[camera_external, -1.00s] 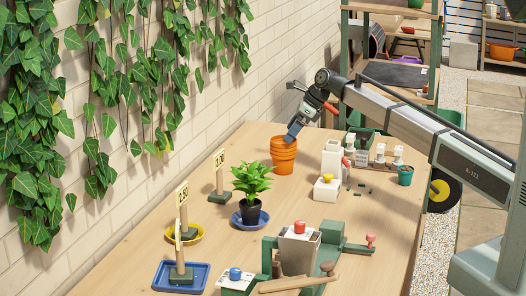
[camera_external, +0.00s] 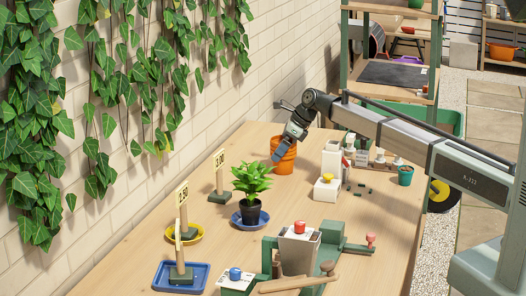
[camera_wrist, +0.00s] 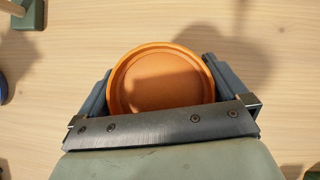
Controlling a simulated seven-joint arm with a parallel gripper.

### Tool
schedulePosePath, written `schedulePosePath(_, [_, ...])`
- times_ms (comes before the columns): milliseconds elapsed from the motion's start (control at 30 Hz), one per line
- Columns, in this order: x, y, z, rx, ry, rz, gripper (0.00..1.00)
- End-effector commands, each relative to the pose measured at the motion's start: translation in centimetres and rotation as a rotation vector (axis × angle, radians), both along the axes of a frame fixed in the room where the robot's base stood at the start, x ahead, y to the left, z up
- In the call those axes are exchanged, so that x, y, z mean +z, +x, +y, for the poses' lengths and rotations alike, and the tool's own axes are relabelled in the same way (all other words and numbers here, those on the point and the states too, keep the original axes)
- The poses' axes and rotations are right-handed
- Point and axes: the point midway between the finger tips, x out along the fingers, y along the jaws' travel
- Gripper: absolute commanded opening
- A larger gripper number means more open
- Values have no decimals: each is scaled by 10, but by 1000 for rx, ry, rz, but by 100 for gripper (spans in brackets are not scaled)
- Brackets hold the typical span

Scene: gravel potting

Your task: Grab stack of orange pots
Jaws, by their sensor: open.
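The stack of orange pots (camera_external: 288,163) stands upright on the wooden table near the brick wall. In the wrist view the round orange rim and inside of the top pot (camera_wrist: 160,82) show between my two fingers. My gripper (camera_external: 281,150) is open and tilted down at the stack, with one finger on each side of it. It also shows in the wrist view (camera_wrist: 157,88). I cannot tell whether the fingers touch the pots. Part of the stack is hidden behind my gripper in the external view.
A potted plant on a blue saucer (camera_external: 236,219) stands in front of the stack. To the right are a white container with a yellow knob (camera_external: 327,188) and a small teal pot (camera_external: 405,175). A sign post (camera_external: 219,178) stands to the left. Bare tabletop surrounds the stack.

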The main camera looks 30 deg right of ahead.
Motion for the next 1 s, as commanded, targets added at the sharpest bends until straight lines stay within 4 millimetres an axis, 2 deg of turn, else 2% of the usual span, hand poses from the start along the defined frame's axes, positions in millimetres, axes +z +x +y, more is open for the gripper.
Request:
schedulePosePath(100, [0, 0, 0, 0, 0, 0, 98])
schedulePosePath(500, [0, 0, 0, 0, 0, 0, 60])
schedulePosePath(767, [2, 0, 0, 0, 0, 0, 60])
schedulePosePath(867, [10, 0, 0, 0, 1, -1, 60])
schedulePosePath(1000, [32, 0, 0, 0, 1, -2, 60])
